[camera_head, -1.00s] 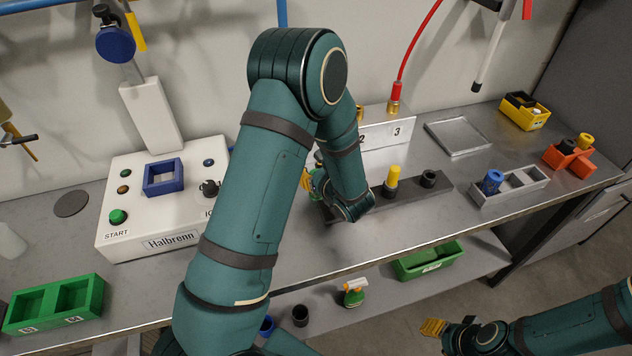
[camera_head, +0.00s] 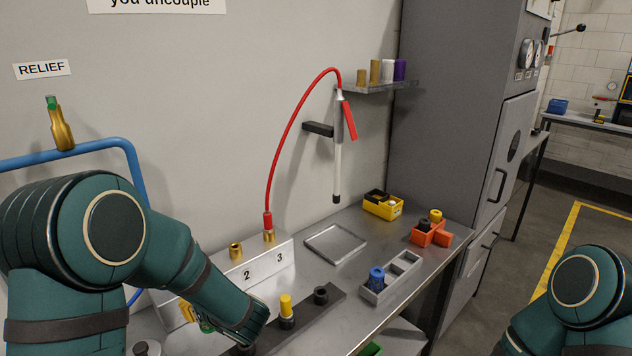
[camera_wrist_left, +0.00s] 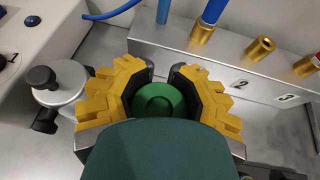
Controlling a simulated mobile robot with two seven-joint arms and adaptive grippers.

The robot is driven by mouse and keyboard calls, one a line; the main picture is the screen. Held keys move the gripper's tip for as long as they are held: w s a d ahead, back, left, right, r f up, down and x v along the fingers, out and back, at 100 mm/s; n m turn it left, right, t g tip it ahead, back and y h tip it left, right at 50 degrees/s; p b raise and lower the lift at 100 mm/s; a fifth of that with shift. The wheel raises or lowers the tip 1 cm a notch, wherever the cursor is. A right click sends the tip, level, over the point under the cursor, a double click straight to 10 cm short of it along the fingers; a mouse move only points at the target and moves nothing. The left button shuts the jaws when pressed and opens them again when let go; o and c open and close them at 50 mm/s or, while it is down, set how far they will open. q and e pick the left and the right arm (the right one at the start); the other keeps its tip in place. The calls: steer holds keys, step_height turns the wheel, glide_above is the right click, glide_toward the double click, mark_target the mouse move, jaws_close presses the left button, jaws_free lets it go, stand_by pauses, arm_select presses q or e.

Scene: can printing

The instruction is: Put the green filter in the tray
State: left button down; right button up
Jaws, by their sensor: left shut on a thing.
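My left gripper (camera_wrist_left: 160,92) has yellow fingers with black pads. It is shut on a round green piece (camera_wrist_left: 160,101), which looks like the green filter; my wrist hides its lower part. In the head view the left gripper (camera_head: 190,314) is partly hidden by my arm, in front of the numbered block. The flat, empty grey metal tray (camera_head: 336,258) lies on the bench beyond the block, to the gripper's right. My right gripper is out of view; only part of that arm shows at the lower right.
A dark rail (camera_head: 312,314) with a yellow-topped piece (camera_head: 286,306) lies in front of the numbered block (camera_head: 262,266). A grey divided box (camera_head: 376,295), an orange bin (camera_head: 430,240) and a yellow bin (camera_head: 384,211) stand right of the tray. A red hose (camera_head: 283,135) arches above.

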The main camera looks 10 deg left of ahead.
arm_select(q)
steer(key=s+d+m+t+h+b, duration=0.2)
steer(key=d+m+t+h, duration=0.3)
steer(key=d, duration=0.9)
steer(key=m+h, duration=0.2)
steer(key=m, duration=0.1)
steer(key=shift+d+t+b, duration=0.3)
steer(key=shift+a, duration=0.1)
steer(key=n+g+y+b, duration=0.3)
steer(key=n+g+y, duration=0.3)
steer(key=n+y, duration=0.15)
glide_above(195, 351)
steer(key=shift+n+h, duration=0.25)
steer(key=shift+h, duration=0.2)
steer(key=shift+f, duration=5)
